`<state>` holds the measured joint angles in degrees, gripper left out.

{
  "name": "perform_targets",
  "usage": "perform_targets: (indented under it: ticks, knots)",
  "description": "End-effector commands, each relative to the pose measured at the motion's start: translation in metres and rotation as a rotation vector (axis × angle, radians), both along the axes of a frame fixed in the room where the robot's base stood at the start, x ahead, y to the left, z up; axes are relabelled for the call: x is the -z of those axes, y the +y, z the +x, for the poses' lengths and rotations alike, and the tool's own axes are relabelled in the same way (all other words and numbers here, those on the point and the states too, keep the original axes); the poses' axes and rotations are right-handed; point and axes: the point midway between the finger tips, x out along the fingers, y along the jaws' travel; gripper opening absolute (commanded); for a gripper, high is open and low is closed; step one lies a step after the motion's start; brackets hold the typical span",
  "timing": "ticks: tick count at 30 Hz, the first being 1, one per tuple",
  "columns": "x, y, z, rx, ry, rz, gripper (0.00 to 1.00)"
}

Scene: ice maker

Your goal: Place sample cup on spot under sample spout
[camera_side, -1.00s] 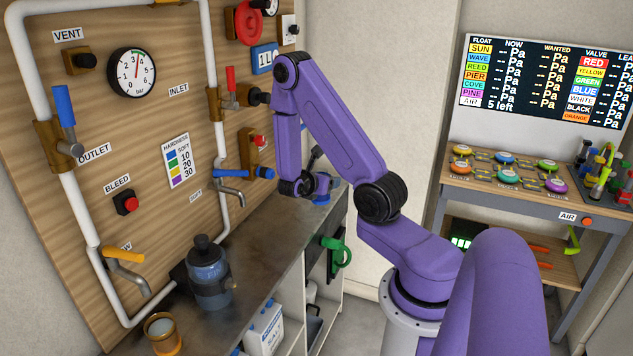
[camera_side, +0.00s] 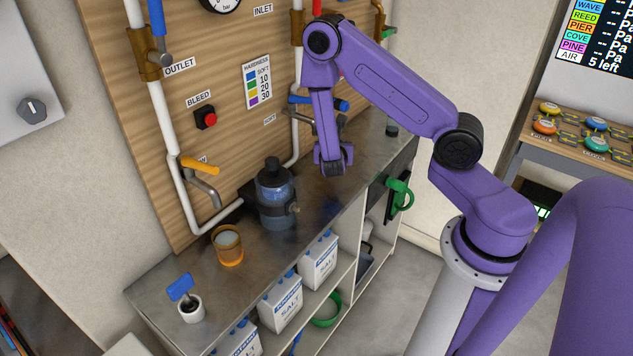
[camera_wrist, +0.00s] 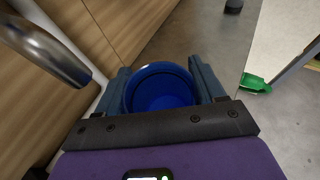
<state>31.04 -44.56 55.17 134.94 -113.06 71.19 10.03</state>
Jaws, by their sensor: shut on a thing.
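A blue cup (camera_wrist: 163,90) sits between the two fingers of my gripper (camera_wrist: 165,88) in the wrist view, which looks down into its open top. My gripper is shut on it. In the side view my gripper (camera_side: 333,165) is above the counter, just in front of the blue-handled tap (camera_side: 335,104); the cup is hard to make out there. A curved metal spout (camera_wrist: 45,48) shows at the upper left of the wrist view, left of the cup and apart from it in the picture. I cannot make out a marked spot under the spout.
A dark blue lidded vessel (camera_side: 275,200), an amber cup (camera_side: 228,248) and a white pot with a blue-headed tool (camera_side: 190,308) stand on the counter (camera_side: 160,285). An orange-handled tap (camera_side: 200,165) is on the panel at left. A green handle (camera_side: 399,195) sticks out from the counter front.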

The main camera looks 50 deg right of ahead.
Motion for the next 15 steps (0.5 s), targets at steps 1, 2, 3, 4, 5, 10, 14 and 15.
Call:
perform_targets:
  ticks: [1,2,3,4,5,10,14,15]
  knots:
    - [0.005,0.01,0.005,-0.037,0.002,0.0,0.37]
    - [0.001,0.011,0.01,-0.054,-0.004,0.001,0.37]
    - [-0.004,0.013,0.017,-0.079,-0.007,0.002,0.37]
    - [-0.007,0.014,0.022,-0.099,-0.007,0.001,0.37]
    - [-0.01,0.016,0.026,-0.117,-0.007,0.001,0.37]
    - [-0.02,0.024,0.042,-0.19,-0.004,0.001,0.37]
    - [-0.016,0.026,0.046,-0.211,0.001,-0.001,0.37]
    - [-0.012,0.026,0.046,-0.211,0.003,-0.001,0.37]
